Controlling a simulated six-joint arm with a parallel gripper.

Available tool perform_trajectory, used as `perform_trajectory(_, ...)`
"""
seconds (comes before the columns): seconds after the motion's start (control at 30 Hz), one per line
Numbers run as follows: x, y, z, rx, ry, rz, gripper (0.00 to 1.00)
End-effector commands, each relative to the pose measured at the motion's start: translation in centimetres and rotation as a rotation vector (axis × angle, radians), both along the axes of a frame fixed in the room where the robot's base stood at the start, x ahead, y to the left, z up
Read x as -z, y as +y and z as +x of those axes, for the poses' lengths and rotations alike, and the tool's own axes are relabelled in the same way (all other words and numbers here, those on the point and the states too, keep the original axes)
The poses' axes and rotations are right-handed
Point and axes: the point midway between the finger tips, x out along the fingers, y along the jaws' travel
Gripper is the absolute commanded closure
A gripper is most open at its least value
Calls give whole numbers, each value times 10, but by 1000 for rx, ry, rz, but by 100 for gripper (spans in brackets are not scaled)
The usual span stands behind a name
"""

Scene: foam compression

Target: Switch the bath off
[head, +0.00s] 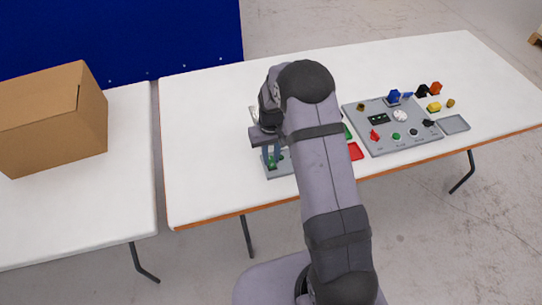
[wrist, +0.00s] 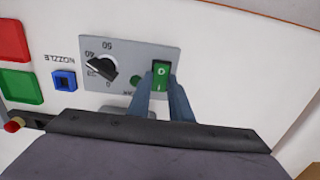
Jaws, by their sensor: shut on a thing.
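The bath's grey panel (wrist: 143,54) fills the top middle of the wrist view, seen upside down. It carries a green rocker switch (wrist: 161,76) marked O and I, a black dial (wrist: 101,69) with a number scale, and a small round green lamp (wrist: 135,80). My gripper (wrist: 163,95) has one finger on each side of the switch and is shut on it. In the head view my gripper (head: 272,155) points down at the panel (head: 272,171) left of my arm. My arm hides part of that area.
In the wrist view, red (wrist: 12,40) and green (wrist: 18,88) pads and a blue NOZZLE block (wrist: 64,80) lie left of the panel. In the head view, a control board (head: 385,143) with several coloured parts is right of my arm. A carton (head: 55,120) stands on the left table.

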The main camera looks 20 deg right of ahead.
Motion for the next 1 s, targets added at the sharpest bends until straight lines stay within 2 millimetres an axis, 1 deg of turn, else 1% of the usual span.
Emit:
perform_trajectory(0.13,1,0,-1,0,-28,0,100)
perform_trajectory(0.47,2,0,-5,0,-161,0,100)
perform_trajectory(0.83,0,0,-5,0,-175,0,100)
perform_trajectory(0.87,0,0,-5,0,-175,0,74)
perform_trajectory(0.9,0,0,-5,0,-175,0,65)
perform_trajectory(0.93,0,0,-5,0,-175,0,62)
perform_trajectory(1.0,0,0,-5,0,-175,0,62)
